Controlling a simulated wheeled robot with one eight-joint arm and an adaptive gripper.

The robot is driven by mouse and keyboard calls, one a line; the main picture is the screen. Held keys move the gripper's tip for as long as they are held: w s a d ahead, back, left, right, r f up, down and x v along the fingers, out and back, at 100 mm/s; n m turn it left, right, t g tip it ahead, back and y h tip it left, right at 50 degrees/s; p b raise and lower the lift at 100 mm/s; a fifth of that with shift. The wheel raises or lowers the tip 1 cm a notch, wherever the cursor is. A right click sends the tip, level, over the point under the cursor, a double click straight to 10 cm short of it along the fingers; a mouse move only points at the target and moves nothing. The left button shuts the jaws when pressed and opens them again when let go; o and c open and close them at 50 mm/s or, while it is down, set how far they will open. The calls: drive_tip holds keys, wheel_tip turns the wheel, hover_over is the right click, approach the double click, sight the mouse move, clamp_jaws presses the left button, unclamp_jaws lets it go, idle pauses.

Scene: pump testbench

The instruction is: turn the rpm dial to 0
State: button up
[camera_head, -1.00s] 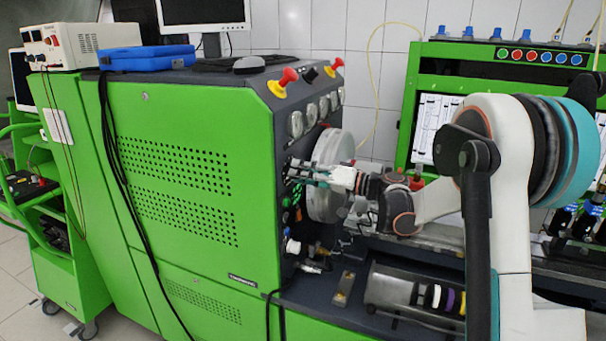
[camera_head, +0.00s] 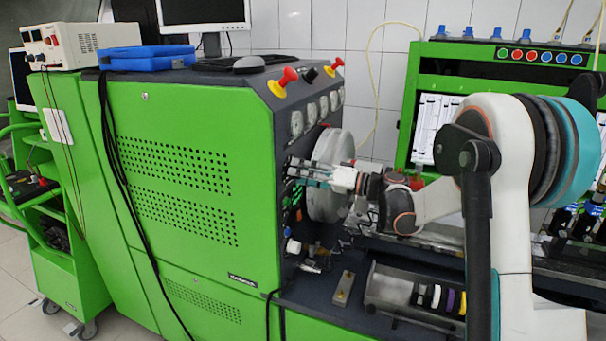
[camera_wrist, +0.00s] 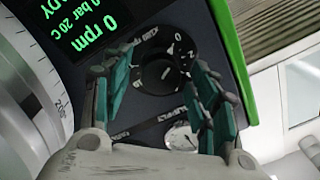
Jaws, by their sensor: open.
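The black round dial (camera_wrist: 166,72) sits on the bench's dark panel in the wrist view, with a printed ring of marks around it and a 0 near its upper right. My gripper (camera_wrist: 164,66) is open, with one teal-padded finger on each side of the dial. Whether a finger touches it I cannot tell. The display (camera_wrist: 85,32) beside it reads 0 rpm in green. In the head view my gripper (camera_head: 312,172) reaches the panel of the green test bench (camera_head: 200,180), and the dial there is hidden or too small to make out.
A second, pale dial (camera_wrist: 181,137) lies below the black one, close to my fingers. A large graduated disc (camera_head: 328,178) stands next to my gripper, and its scale fills the left of the wrist view. Red knobs (camera_head: 283,78) stand on the bench top.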

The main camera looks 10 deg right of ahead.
drive_tip(key=v, duration=1.2)
drive_tip(key=shift+a, duration=0.1)
drive_tip(key=shift+a, duration=0.1)
